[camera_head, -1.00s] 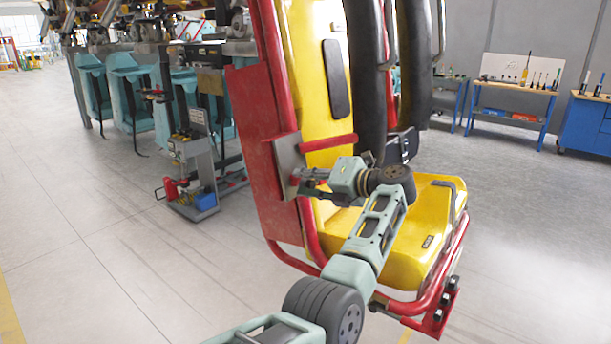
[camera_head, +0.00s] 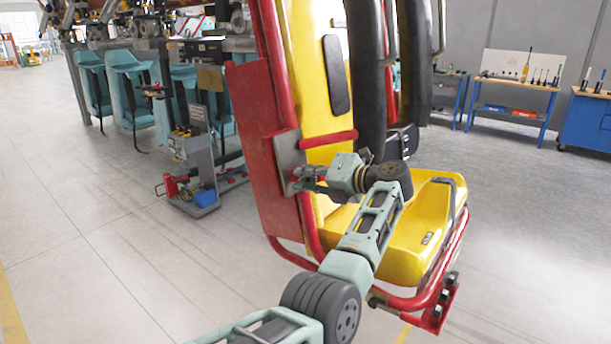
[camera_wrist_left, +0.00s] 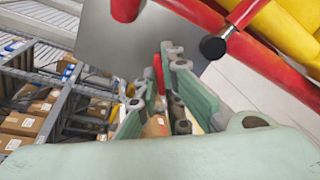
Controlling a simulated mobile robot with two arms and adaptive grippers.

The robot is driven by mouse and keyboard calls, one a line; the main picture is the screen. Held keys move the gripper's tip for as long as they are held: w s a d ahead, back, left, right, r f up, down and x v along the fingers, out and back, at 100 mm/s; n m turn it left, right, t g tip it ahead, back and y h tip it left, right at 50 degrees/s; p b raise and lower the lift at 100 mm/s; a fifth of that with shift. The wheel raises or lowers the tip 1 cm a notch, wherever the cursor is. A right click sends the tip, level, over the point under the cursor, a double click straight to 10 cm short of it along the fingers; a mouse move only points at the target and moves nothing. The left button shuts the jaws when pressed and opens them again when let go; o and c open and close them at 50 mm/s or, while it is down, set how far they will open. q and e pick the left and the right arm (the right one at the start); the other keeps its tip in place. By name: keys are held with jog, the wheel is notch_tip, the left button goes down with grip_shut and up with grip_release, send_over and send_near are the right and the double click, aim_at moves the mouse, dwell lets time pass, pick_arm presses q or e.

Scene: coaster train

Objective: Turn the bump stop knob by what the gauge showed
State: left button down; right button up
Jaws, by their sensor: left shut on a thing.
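My left gripper (camera_head: 304,178) is at the grey metal plate (camera_head: 287,152) on the side of the red-and-yellow coaster seat. The plate also shows in the left wrist view (camera_wrist_left: 115,42). There the fingers are shut around a small, mostly hidden part with red (camera_wrist_left: 158,74) showing between them, in front of the plate. It appears to be the bump stop knob, but its marks cannot be read. A black-ended rod (camera_wrist_left: 212,46) sticks out from the red frame beside the fingers. No gauge reading is legible. My right gripper is not in view.
The yellow seat (camera_head: 405,245) and its red tube frame (camera_head: 290,258) lie close around my left arm. A grey tool cart (camera_head: 198,165) stands on the floor to the left. Workbenches (camera_head: 512,87) stand at the back right.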

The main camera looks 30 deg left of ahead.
pick_arm(q)
jog(key=shift+d+m+p, duration=0.1)
jog(key=shift+m+p, duration=2.15)
jog(key=shift+m, duration=1.55)
jog(key=c, duration=1.9)
grip_release()
jog(key=shift+f, duration=0.1)
